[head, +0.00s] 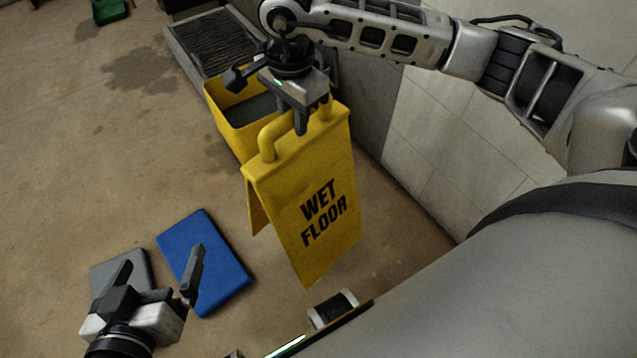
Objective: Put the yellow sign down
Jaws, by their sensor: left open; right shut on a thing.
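The yellow sign (308,200) reads "WET FLOOR" and is an A-frame with a tube handle on top. It is upright in the middle of the head view, its two panels a little spread. My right gripper (301,122) is shut on the sign's handle from above. Whether the sign's lower edge touches the floor, I cannot tell. My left gripper (158,277) is open and empty at the lower left, in front of a grey pad and a blue pad.
A blue pad (203,262) and a grey pad (121,268) lie on the floor at left. A yellow bin (228,125) stands behind the sign, near a grated tray (213,42). A tiled wall (437,135) is at right. A green object (110,10) lies far left. The left floor is mostly clear.

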